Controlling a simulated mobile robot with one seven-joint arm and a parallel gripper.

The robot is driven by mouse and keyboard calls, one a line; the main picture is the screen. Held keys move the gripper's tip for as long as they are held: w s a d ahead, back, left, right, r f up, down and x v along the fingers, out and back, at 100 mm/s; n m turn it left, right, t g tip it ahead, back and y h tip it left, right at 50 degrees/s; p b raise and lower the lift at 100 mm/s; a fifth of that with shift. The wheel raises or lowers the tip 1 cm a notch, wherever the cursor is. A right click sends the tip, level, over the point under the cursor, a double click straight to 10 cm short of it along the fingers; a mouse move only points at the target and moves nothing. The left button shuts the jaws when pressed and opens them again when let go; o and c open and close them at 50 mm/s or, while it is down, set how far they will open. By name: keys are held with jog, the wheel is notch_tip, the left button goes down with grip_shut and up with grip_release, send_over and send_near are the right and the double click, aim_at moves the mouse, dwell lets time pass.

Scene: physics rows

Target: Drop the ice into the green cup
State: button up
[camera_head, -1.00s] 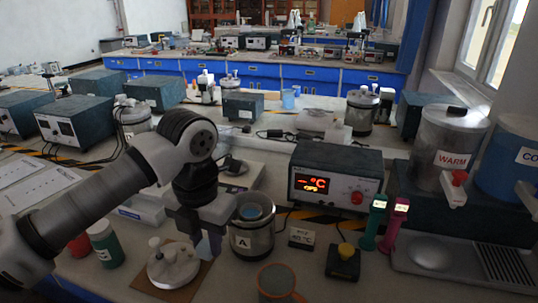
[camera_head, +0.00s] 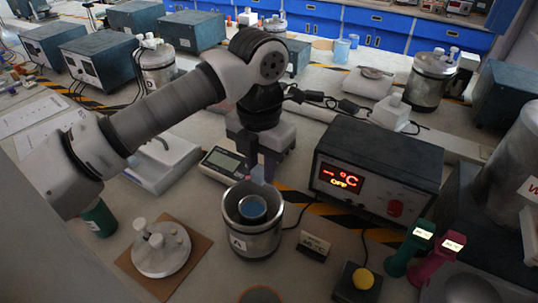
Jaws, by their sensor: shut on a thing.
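My gripper (camera_head: 259,168) points down just behind the open metal vessel labelled A (camera_head: 252,238). A small pale bluish piece, which looks like the ice (camera_head: 257,175), shows at its fingertips, and the jaws are shut on it. The vessel holds an inner cup with blue contents (camera_head: 252,207). No other green cup is clear in view.
A lid with knobs (camera_head: 160,250) lies on a brown board, left of the vessel. A temperature box (camera_head: 375,175) stands to the right, with green (camera_head: 407,252) and pink (camera_head: 440,258) upright devices. A yellow-knobbed block (camera_head: 360,280) is in front. A small scale (camera_head: 222,165) is behind.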

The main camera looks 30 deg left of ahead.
jog(key=shift+s+f+b, duration=0.1)
jog(key=shift+f+b, duration=1.4)
jog(key=shift+f, duration=1.45)
jog(key=o, duration=0.9)
jog(key=shift+r, duration=0.15)
notch_tip(320, 180, up, 14)
jog(key=shift+f+b, duration=0.2)
jog(key=shift+b, duration=0.55)
